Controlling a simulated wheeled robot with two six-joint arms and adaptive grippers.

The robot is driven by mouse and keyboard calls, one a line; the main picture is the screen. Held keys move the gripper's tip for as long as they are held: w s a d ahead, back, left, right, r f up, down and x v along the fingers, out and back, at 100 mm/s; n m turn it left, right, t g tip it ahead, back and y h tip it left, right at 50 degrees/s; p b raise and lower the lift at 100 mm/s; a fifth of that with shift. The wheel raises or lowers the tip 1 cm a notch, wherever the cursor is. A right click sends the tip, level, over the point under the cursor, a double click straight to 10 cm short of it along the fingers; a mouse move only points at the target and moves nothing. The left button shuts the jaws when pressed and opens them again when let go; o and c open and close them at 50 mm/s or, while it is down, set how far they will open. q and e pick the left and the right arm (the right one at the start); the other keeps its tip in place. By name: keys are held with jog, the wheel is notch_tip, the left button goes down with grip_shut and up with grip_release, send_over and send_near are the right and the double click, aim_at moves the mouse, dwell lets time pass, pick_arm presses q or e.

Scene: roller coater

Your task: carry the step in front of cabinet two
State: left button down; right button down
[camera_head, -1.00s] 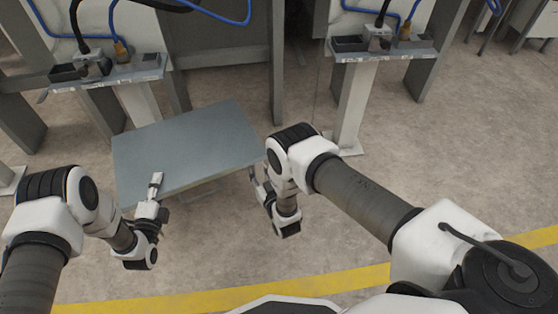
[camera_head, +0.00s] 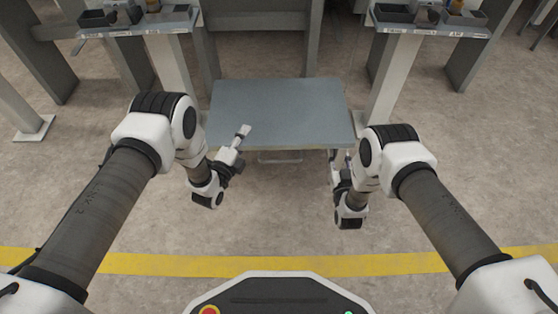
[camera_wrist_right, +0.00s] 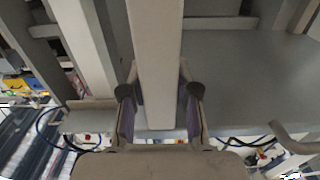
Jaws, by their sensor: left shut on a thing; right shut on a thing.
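The step (camera_head: 282,112) is a low platform with a flat grey-blue top, in the middle of the head view. It stands between two uprights, and its front edge faces me. My left gripper (camera_head: 238,142) is at its front left corner, shut on the step; the exact contact is hard to see. My right gripper (camera_head: 338,163) is at its front right corner. In the right wrist view my right gripper (camera_wrist_right: 160,107) is shut around a pale bar (camera_wrist_right: 157,50) of the step, with one finger on each side. The step's feet are mostly hidden.
Two workstations with shelves of small black boxes stand behind, one at left (camera_head: 140,24) and one at right (camera_head: 432,27). Their posts rise close to the step's sides. A yellow floor line (camera_head: 150,264) crosses in front of me. The concrete floor between is clear.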

aim_at(337, 167)
pick_arm(q)
jog(key=shift+d, duration=0.1)
pick_arm(e)
jog(key=shift+a, duration=0.1)
